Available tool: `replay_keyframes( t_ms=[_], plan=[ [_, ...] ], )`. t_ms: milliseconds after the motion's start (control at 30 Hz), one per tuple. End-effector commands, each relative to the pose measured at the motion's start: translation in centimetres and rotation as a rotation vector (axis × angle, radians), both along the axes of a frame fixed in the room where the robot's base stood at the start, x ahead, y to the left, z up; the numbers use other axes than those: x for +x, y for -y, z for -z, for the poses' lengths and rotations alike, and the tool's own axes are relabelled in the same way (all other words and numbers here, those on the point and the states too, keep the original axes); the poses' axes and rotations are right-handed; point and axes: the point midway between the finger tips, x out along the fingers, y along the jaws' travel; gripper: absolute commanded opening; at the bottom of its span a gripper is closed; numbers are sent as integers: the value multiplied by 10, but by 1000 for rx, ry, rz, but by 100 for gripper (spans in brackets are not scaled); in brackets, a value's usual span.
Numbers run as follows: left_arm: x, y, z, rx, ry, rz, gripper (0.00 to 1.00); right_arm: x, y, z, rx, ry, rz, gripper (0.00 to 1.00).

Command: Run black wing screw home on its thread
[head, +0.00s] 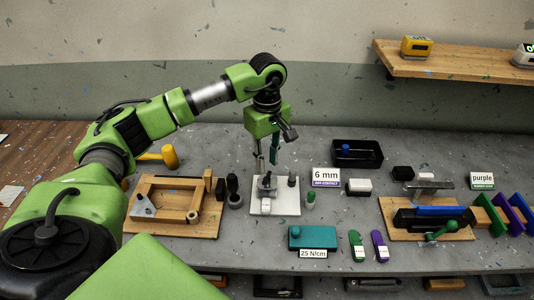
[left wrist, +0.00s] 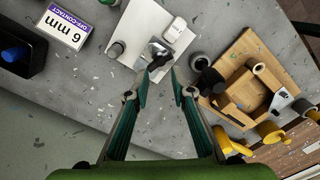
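A small dark metal fitting (head: 267,184) stands on the white plate (head: 288,209) in the middle of the bench. It also shows in the left wrist view (left wrist: 157,54), just beyond my fingertips. Its dark upper part looks like the black wing screw, but it is too small to tell its thread or how far down it sits. My left gripper (head: 268,160) points down above the fitting. My right gripper is out of view.
A wooden frame (head: 145,222) and a black-topped post (head: 233,188) stand left of the plate. A grey knob (head: 292,180) stands on the plate's right side. A teal box (head: 311,236) is in front. A 6 mm sign (head: 326,178) stands to the right.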

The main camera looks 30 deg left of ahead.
Motion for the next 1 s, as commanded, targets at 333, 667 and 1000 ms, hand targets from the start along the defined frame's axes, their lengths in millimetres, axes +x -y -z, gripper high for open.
replay_keyframes(
  t_ms=[333,667,1000],
  plan=[
    [1,-1,-10,-19,5,673,22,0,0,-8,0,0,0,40],
    [1,-1,-2,-24,4,839,22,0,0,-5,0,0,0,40],
    [-1,0,45,-26,2,837,22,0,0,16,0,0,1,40]
  ],
)
